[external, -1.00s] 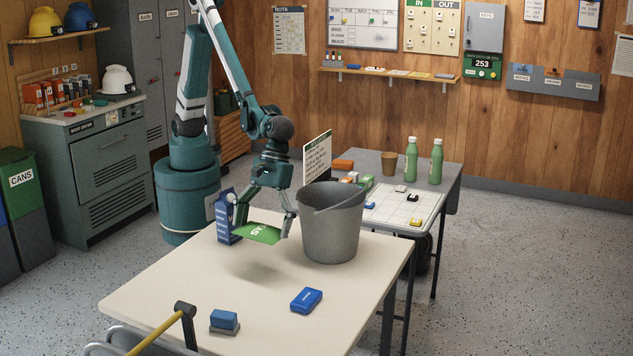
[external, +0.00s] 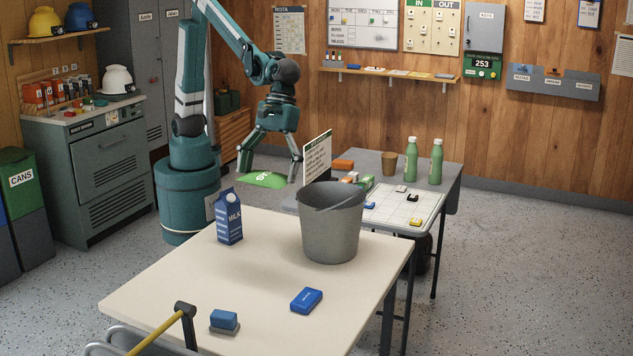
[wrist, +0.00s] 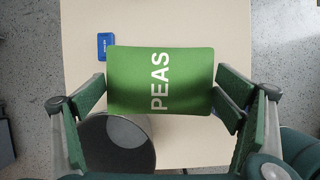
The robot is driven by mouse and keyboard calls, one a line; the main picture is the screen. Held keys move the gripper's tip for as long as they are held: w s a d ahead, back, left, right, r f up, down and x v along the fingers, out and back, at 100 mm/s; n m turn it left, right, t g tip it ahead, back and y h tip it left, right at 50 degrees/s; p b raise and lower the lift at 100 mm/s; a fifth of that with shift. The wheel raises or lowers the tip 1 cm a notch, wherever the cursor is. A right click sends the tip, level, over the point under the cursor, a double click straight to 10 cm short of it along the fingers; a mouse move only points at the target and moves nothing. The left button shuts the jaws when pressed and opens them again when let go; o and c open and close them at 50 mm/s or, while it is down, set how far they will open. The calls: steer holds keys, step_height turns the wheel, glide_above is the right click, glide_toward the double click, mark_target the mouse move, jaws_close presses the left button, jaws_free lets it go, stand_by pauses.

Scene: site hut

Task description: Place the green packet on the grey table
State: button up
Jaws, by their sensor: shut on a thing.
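The green packet (external: 263,180), marked PEAS in the wrist view (wrist: 160,80), is held flat in the air. My gripper (external: 266,177) is shut on it, with a finger at each side. The grey table (external: 453,169) stands behind and right of the cream table. Its near left part is hidden by the bucket and a standing sign.
A grey bucket (external: 331,225), a blue milk carton (external: 229,218) and a blue box (external: 306,300) stand on the cream table (external: 180,270). The grey table carries a white gridded board (external: 400,208), two green bottles (external: 411,160), a brown cup (external: 389,164) and the sign (external: 317,157).

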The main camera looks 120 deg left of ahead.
steer(key=w+a+n+t, duration=0.1)
steer(key=w+a, duration=0.4)
steer(key=a, duration=0.5)
steer(key=w+a+n, duration=0.2)
steer(key=w+a, duration=0.3)
steer(key=a, duration=0.5)
steer(key=w+a+n+t, duration=0.1)
steer(key=w+a, duration=0.4)
steer(key=a, duration=0.5)
steer(key=s+a+n+t+y, duration=0.1)
steer(key=s+a+n, duration=0.15)
steer(key=a, duration=2.05)
steer(key=s+a+n, duration=0.1)
steer(key=a+n, duration=0.2)
steer(key=a, duration=1.9)
steer(key=s+a+n+y, duration=0.1)
steer(key=s+a+n, duration=0.1)
steer(key=s+a, duration=0.7)
steer(key=s+a+n+t, duration=0.1)
steer(key=s+a, duration=0.3)
steer(key=a, duration=0.8)
steer(key=s+a+n+y, duration=0.1)
steer(key=s+a+n, duration=0.1)
steer(key=s+a, duration=0.7)
step_height(320, 180, down, 18)
steer(key=w+a, duration=0.1)
steer(key=w, duration=0.1)
steer(key=shift+w+a+f, duration=0.15)
steer(key=shift+w+a, duration=0.05)
steer(key=shift+a, duration=0.15)
